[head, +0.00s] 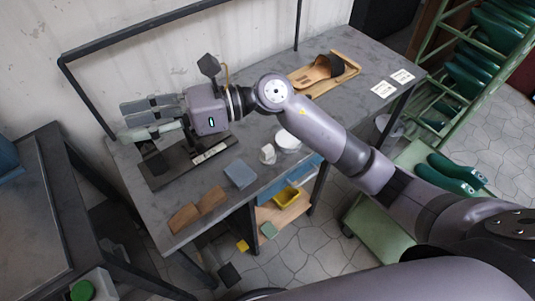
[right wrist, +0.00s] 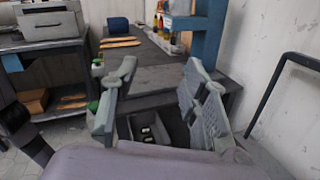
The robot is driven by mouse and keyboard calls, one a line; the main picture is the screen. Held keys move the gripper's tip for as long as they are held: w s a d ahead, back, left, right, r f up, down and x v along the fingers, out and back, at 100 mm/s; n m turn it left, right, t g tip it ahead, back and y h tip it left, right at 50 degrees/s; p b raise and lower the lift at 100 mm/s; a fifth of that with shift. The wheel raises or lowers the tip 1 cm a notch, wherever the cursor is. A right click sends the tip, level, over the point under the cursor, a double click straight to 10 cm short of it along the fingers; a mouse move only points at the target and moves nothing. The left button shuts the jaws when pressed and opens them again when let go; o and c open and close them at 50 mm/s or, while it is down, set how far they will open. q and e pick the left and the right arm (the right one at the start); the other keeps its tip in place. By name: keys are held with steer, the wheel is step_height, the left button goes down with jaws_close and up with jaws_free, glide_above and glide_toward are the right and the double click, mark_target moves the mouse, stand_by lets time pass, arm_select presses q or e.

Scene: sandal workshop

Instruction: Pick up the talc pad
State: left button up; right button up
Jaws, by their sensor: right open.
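A white round pad (head: 288,140), which looks like the talc pad, lies on the grey workbench (head: 225,200) in the head view. A small whitish object (head: 268,154) stands just left of it, and I cannot tell for sure which of the two is the talc pad. My right gripper (head: 130,120) is open and empty, at the far left end of the bench, well left of the white pad and apart from it. The right wrist view shows its two spread fingers (right wrist: 160,82) with nothing between them. My left gripper is not in view.
Near the gripper lies a dark flat tray (head: 180,172). A blue-grey block (head: 240,173) and brown pieces (head: 198,210) lie along the front edge. A sandal on a wooden board (head: 325,75) is at the back right. A dark frame rises behind the bench.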

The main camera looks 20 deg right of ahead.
step_height(320, 180, down, 5)
steer(key=d+n+h, duration=0.1)
steer(key=n+h, duration=0.2)
steer(key=h, duration=0.1)
steer(key=n+h, duration=0.3)
steer(key=h, duration=1.1)
glide_above(268, 148)
step_height(268, 148, down, 7)
steer(key=f, duration=0.3)
steer(key=f+p, duration=0.1)
steer(key=f, duration=0.3)
steer(key=f+p, duration=0.1)
steer(key=f, duration=0.3)
steer(key=shift+w+a, duration=0.25)
steer(key=shift+w, duration=0.05)
steer(key=f, duration=0.1)
steer(key=f+p, duration=0.1)
steer(key=f, duration=0.2)
steer(key=shift+s+d+f, duration=0.25)
steer(key=shift+s+f, duration=0.1)
steer(key=shift+f, duration=0.45)
jaws_close()
